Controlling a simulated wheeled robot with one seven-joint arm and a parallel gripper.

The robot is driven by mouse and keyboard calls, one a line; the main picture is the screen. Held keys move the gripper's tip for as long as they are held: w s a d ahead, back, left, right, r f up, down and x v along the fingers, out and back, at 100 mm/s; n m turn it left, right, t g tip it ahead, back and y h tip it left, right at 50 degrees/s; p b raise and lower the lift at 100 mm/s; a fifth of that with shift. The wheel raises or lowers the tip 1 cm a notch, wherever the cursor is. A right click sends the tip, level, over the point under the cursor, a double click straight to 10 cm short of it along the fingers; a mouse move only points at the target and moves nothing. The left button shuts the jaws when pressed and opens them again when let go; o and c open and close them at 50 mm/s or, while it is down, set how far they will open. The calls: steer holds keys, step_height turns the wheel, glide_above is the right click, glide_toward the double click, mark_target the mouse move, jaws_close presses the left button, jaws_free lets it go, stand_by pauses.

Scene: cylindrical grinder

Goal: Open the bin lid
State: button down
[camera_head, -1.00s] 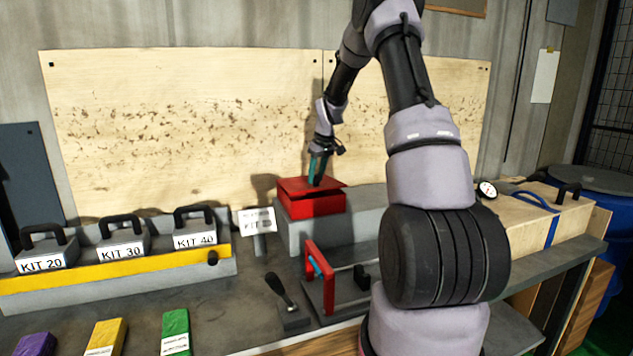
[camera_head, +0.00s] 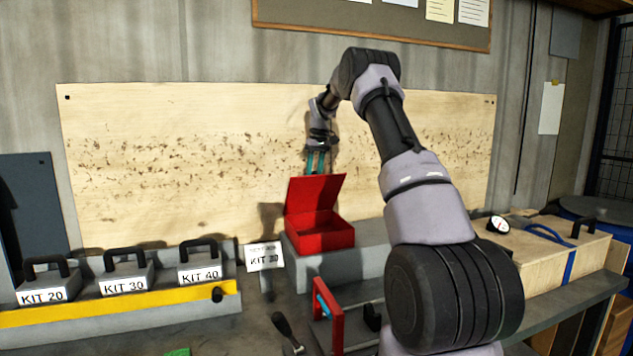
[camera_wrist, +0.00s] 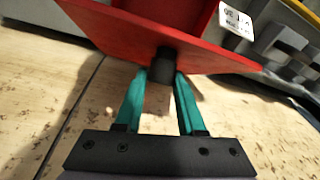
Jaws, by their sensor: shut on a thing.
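The red bin (camera_head: 322,236) sits on a grey raised block against the plywood panel. Its lid (camera_head: 315,194) is tilted up and the inside of the bin shows. In the wrist view the lid (camera_wrist: 115,30) spans the top, with a black knob (camera_wrist: 163,66) at its edge. My gripper (camera_head: 315,172) is above and behind the lid's raised edge. In the wrist view its two teal fingers (camera_wrist: 163,78) are shut on the black knob, one on each side.
A KIT 30 sign (camera_head: 264,257) stands left of the bin. Weights with handles (camera_head: 124,276) line the left. A red frame (camera_head: 329,312) stands in front. A wooden box (camera_head: 545,240) is at the right.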

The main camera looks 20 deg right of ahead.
steer(key=shift+w+d+r, duration=0.1)
steer(key=shift+w+r, duration=0.1)
steer(key=shift+w, duration=0.45)
steer(key=shift+w+d+r, duration=0.1)
steer(key=shift+w+r, duration=0.05)
steer(key=shift+w, duration=0.5)
steer(key=c, duration=0.5)
jaws_free()
steer(key=shift+c, duration=0.2)
step_height(320, 180, up, 11)
steer(key=s+d, duration=0.1)
steer(key=shift+f, duration=0.15)
